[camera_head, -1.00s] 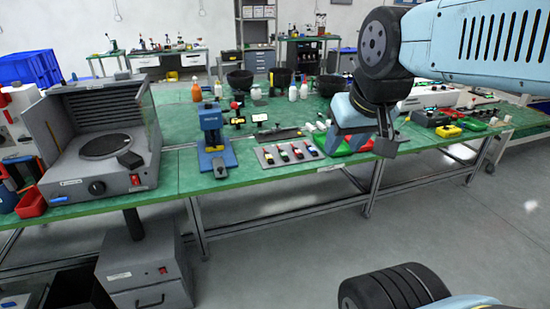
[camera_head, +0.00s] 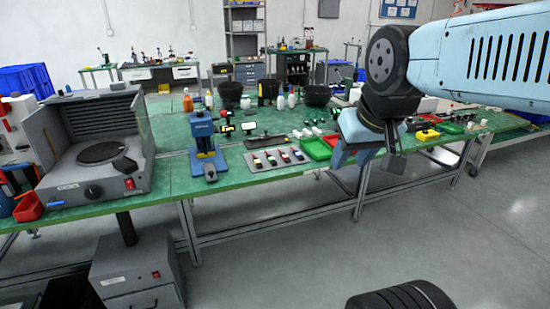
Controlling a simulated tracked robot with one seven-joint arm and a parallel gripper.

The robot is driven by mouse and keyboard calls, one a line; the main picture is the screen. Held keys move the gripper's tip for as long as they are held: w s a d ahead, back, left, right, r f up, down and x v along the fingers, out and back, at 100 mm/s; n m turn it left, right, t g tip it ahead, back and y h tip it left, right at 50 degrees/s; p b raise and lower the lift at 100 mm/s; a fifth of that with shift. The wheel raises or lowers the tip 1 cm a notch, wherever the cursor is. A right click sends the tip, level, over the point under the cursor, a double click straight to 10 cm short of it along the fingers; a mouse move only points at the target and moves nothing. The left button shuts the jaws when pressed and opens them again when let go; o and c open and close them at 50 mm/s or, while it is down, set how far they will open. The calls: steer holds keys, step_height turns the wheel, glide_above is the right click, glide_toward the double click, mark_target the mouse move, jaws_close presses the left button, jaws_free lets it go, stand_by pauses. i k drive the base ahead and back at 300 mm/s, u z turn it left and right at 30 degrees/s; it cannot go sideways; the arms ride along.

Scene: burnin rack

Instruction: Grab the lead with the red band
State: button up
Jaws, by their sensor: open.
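Several short leads (camera_head: 271,160) with small coloured parts lie in a row on a grey plate (camera_head: 281,167) near the front edge of the green bench. Bits of red and yellow show among them, but they are too small for me to tell which one has the red band. My gripper (camera_head: 362,160) is open and empty. It hangs in the picture to the right of the plate, apart from the leads, in front of the bench edge. It hides part of the bench behind it.
A blue press (camera_head: 203,145) stands left of the plate. Green trays (camera_head: 315,149) lie to its right. A grey hooded machine (camera_head: 95,145) fills the bench's left end. Bottles and black bowls (camera_head: 230,92) stand behind. Open floor lies in front of the bench.

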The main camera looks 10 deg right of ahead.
mark_target(285, 157)
steer(key=z, duration=0.05)
steer(key=i, duration=0.9)
steer(key=u, duration=0.1)
